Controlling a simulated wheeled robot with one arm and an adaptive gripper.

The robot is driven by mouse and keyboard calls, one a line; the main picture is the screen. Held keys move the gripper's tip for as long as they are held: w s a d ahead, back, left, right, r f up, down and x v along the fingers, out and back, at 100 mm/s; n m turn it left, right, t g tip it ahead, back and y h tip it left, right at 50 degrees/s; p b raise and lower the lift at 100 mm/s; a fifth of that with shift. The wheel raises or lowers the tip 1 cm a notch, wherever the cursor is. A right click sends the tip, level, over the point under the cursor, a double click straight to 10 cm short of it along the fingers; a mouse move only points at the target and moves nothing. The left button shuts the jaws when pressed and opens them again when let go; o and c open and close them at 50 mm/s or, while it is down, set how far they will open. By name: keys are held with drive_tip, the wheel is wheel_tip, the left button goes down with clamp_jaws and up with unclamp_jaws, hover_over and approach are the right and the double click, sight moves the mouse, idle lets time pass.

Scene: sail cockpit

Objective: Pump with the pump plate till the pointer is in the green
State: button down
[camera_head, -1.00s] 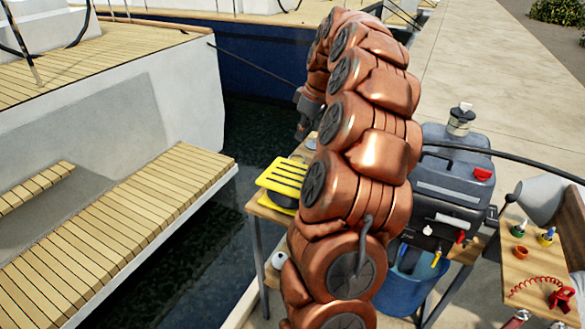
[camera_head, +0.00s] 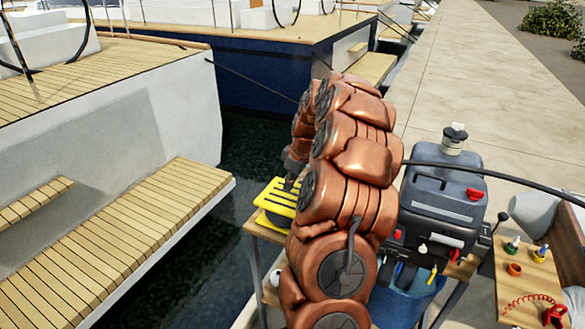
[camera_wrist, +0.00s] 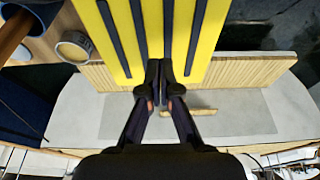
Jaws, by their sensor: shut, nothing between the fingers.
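The pump plate is a yellow plate with dark slots (camera_head: 277,203), on the left end of a wooden table. It fills the top middle of the wrist view (camera_wrist: 178,30). My gripper (camera_wrist: 160,82) is shut and empty, with its fingertips over the near edge of the plate. In the head view my gripper (camera_head: 292,178) is just above the plate's far right part, partly hidden by my arm. I cannot tell whether the fingertips touch the plate. No pointer or green zone can be made out; my arm hides part of the table.
A dark grey tank (camera_head: 442,195) stands right of my arm, above a blue bucket (camera_head: 405,300). A black hose (camera_head: 490,172) crosses there. A round cream-rimmed thing (camera_wrist: 74,48) lies left of the plate. A wooden board (camera_head: 528,285) with small coloured parts is at right.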

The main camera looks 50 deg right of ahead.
sight(292, 199)
drive_tip(key=shift+f+p, duration=0.35)
drive_tip(key=shift+f, duration=1)
wheel_tip(292, 199, down, 6)
drive_tip(key=b, duration=0.5)
drive_tip(key=shift+r+b, duration=0.15)
drive_tip(key=shift+b, duration=0.2)
drive_tip(key=shift+s, duration=0.1)
drive_tip(key=v, duration=0.4)
drive_tip(key=b+v, duration=0.1)
drive_tip(key=v, duration=0.3)
drive_tip(key=w+b+v, duration=0.1)
drive_tip(key=v, duration=0.3)
drive_tip(key=shift+a+r, duration=0.1)
drive_tip(key=shift+r, duration=0.45)
drive_tip(key=shift+s+r+b, duration=0.25)
drive_tip(key=shift+r+b, duration=0.05)
drive_tip(key=shift+r, duration=0.4)
